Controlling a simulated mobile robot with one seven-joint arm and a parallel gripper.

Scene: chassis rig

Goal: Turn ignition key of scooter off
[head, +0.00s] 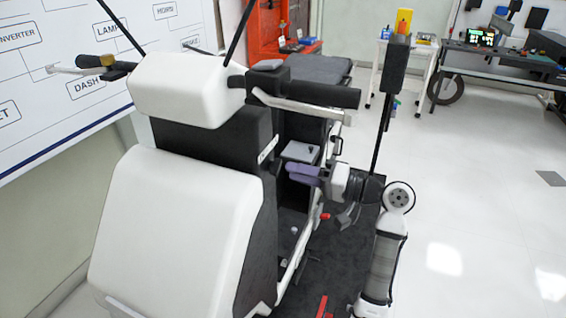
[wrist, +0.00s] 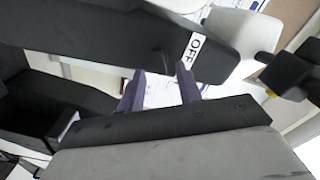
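The scooter (head: 165,225) has a white front panel and a dark steering column (head: 215,140). In the wrist view its dark panel (wrist: 100,35) carries a white label reading OFF (wrist: 191,48). A small dark stub beside the label, probably the ignition key (wrist: 158,62), sticks out of the panel; its turn position is hard to tell. My gripper (head: 304,173) has purple fingers and is on the right side of the column, below the handlebar. In the wrist view the fingers (wrist: 160,88) are apart, with the stub just beyond and between their tips. No contact is visible.
The right handlebar (head: 305,108) and a tall dark mirror (head: 394,65) stand close around my arm. A whiteboard (head: 40,110) is on the left wall. A white cart (head: 408,52) and a workbench (head: 490,65) are at the back.

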